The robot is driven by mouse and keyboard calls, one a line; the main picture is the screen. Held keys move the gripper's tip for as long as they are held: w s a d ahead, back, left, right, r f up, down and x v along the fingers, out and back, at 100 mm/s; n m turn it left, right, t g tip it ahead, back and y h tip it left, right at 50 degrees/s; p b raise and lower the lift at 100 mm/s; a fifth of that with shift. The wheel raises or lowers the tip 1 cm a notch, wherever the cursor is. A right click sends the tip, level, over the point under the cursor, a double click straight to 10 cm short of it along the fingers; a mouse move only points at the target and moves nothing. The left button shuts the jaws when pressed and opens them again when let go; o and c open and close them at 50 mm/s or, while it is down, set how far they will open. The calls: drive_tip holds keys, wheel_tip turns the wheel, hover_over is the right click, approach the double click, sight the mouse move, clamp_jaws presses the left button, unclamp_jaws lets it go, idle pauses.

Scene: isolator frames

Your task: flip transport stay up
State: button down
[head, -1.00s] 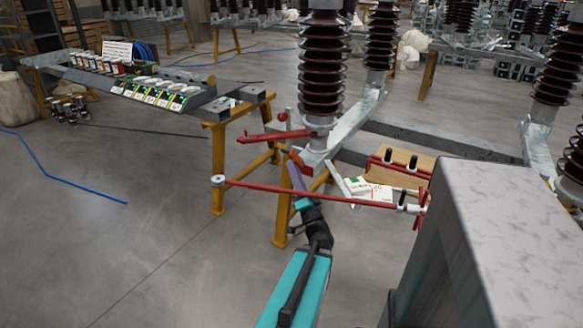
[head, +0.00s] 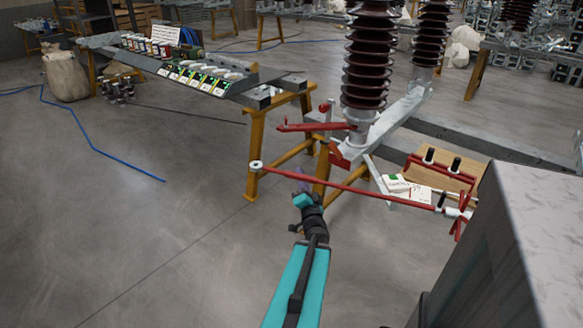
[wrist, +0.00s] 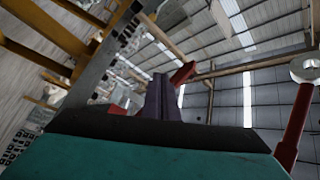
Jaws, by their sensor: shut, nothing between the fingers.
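A long red rod (head: 350,188) with a white ring at its left end runs across the near side of the isolator frame. A short red lever (head: 315,127) and a small red plate (head: 338,157) sit by the foot of the brown insulator. I cannot tell which red part is the transport stay. My gripper (head: 301,174) is low by the rod, left of the red plate, its purple fingers partly hidden. In the wrist view the fingers (wrist: 160,98) are together and empty; a red end piece (wrist: 183,73) shows just beyond them, contact unclear. The ringed rod (wrist: 295,125) is at right.
Yellow trestle legs (head: 256,150) stand close to my gripper. A wooden block with red parts and a white card (head: 405,188) lie right. A grey cabinet (head: 530,230) fills the lower right.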

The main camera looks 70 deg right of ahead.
drive_tip(key=w+a+f+n+g+y, duration=0.1)
drive_tip(key=w+a+f+n+y, duration=0.15)
drive_tip(key=w+a+f, duration=0.45)
drive_tip(key=w+a+f+n+g+y, duration=0.1)
drive_tip(key=w+a+f+y, duration=0.25)
drive_tip(key=w+f, duration=0.75)
drive_tip(key=w+a+f+n+g+y, duration=0.2)
drive_tip(key=w+a+f+n+y, duration=0.15)
drive_tip(key=a+f, duration=0.45)
drive_tip(key=w+a+f+n+g+y, duration=0.15)
drive_tip(key=w+a+f, duration=0.25)
drive_tip(key=a+f, duration=0.5)
drive_tip(key=s+a+f+n+g+y, duration=0.2)
drive_tip(key=a+f+n, duration=0.15)
drive_tip(key=a, duration=0.75)
drive_tip(key=s+a+f+n+g+y, duration=0.2)
drive_tip(key=a+f+n, duration=0.15)
drive_tip(key=a, duration=0.85)
drive_tip(key=s+a+f+n+g+y, duration=0.2)
drive_tip(key=s+a+n+g, duration=0.4)
drive_tip(key=s+a, duration=0.8)
drive_tip(key=a+n, duration=0.1)
drive_tip(key=a, duration=0.2)
drive_tip(key=shift+s+a+f, duration=0.25)
drive_tip(key=shift+s+a, duration=0.1)
drive_tip(key=shift+s, duration=0.05)
